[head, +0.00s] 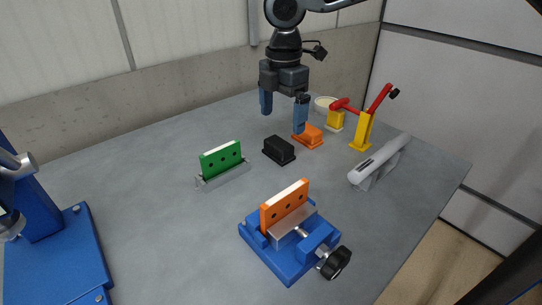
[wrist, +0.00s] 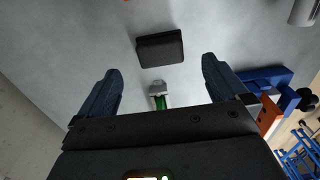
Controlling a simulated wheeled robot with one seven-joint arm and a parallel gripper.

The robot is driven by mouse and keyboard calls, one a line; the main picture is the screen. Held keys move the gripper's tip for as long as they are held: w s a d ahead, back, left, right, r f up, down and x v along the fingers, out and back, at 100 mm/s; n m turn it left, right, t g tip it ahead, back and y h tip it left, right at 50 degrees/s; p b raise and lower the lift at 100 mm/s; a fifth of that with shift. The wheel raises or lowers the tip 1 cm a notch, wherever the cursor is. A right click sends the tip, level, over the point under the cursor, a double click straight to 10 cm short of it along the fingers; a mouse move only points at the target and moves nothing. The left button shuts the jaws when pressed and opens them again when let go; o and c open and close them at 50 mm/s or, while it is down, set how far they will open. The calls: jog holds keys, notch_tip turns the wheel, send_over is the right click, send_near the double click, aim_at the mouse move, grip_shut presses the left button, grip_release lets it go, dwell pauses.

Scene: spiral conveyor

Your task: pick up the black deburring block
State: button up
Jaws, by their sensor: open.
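The black deburring block (head: 279,150) lies on the grey table near its middle, just left of an orange block. In the wrist view the black block (wrist: 160,49) shows ahead of the fingertips, centred between the two fingers and apart from them. My gripper (head: 284,113) is above the table, behind and above the black block in the head view. Its two blue fingers are spread wide with nothing between them; the open gripper also shows in the wrist view (wrist: 160,75).
An orange block (head: 308,136) sits right beside the black block. A green plate (head: 221,158) stands in a grey holder to the left. A blue vise (head: 290,240) holding an orange plate is in front. A red-yellow stand (head: 363,130) and a grey-white device (head: 379,163) are right.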

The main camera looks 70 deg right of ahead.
aim_at(279, 142)
jog(key=f, duration=0.8)
jog(key=shift+w+a, duration=0.2)
jog(key=shift+a, duration=0.1)
jog(key=shift+c, duration=0.4)
jog(key=c, duration=0.9)
